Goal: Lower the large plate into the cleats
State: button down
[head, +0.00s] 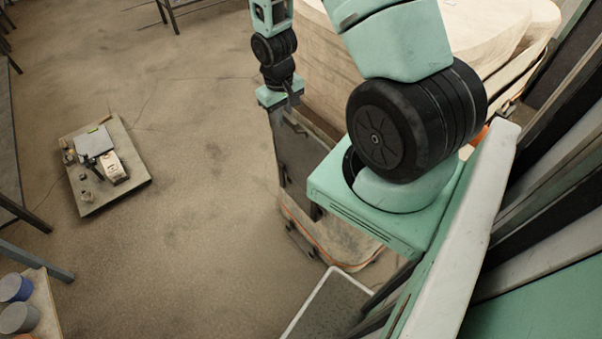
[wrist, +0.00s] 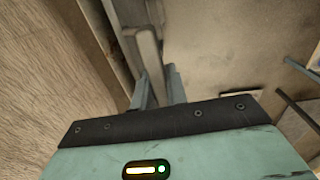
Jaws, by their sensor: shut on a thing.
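My gripper (head: 291,99) points down beside the big pale block at the top centre of the head view. In the wrist view its two grey fingers (wrist: 157,82) are shut on a narrow grey piece (wrist: 148,48). I cannot make out the cleats in either view.
The pale block (head: 480,28) stands close by the arm; its grained side (wrist: 45,75) fills the left of the wrist view. A low platform (head: 137,169) with small items stands on the floor at left. Blue and grey cans (head: 16,288) are at lower left. The middle floor is clear.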

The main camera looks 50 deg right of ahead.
jog(key=shift+r+p, duration=3.7)
jog(key=shift+r, duration=1.3)
